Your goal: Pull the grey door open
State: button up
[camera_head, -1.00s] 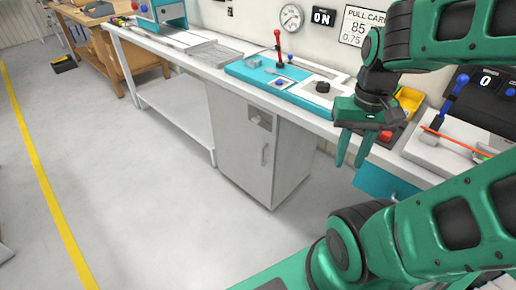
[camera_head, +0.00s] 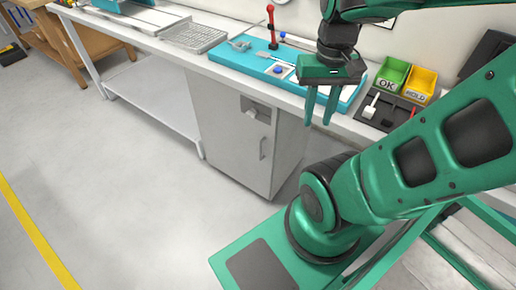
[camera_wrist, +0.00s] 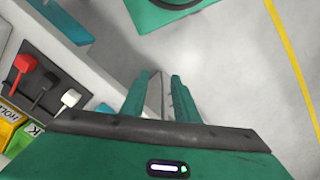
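The grey door (camera_head: 228,135) is the front of a cabinet under the workbench in the head view. It looks closed. A slim upright handle (camera_head: 262,148) sits near its right edge, below a small dark grey fitting (camera_head: 250,108). My gripper (camera_head: 318,121) points down, to the right of the handle and apart from it in the picture. Its two green fingers are parted, with nothing seen held between them. In the wrist view my gripper (camera_wrist: 160,82) also shows parted fingers. A thin grey shape lies beyond the gap; I cannot tell what it is.
The white workbench (camera_head: 150,46) runs along the wall above the cabinet. A blue panel (camera_head: 262,68) with a red lever lies on it, and green (camera_head: 391,75) and yellow (camera_head: 419,85) bins stand to the right. The floor (camera_head: 120,180) before the cabinet is clear.

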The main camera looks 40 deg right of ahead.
jog(key=w+a+f+n+t, duration=0.15)
jog(key=w+a, duration=0.25)
jog(key=w, duration=0.4)
jog(key=w+a+n+t, duration=0.2)
jog(key=w+a+n, duration=0.15)
jog(key=w, duration=0.45)
jog(key=m+g+h, duration=0.1)
jog(key=m+h, duration=0.3)
jog(key=m, duration=0.6)
send_over(260, 148)
jog(key=s+a, duration=0.2)
jog(key=a, duration=0.1)
notch_tip(260, 148, down, 31)
jog(key=x, duration=1)
jog(key=shift+w+d+f, duration=0.15)
jog(key=shift+w+f, duration=0.1)
jog(key=shift+f, duration=0.05)
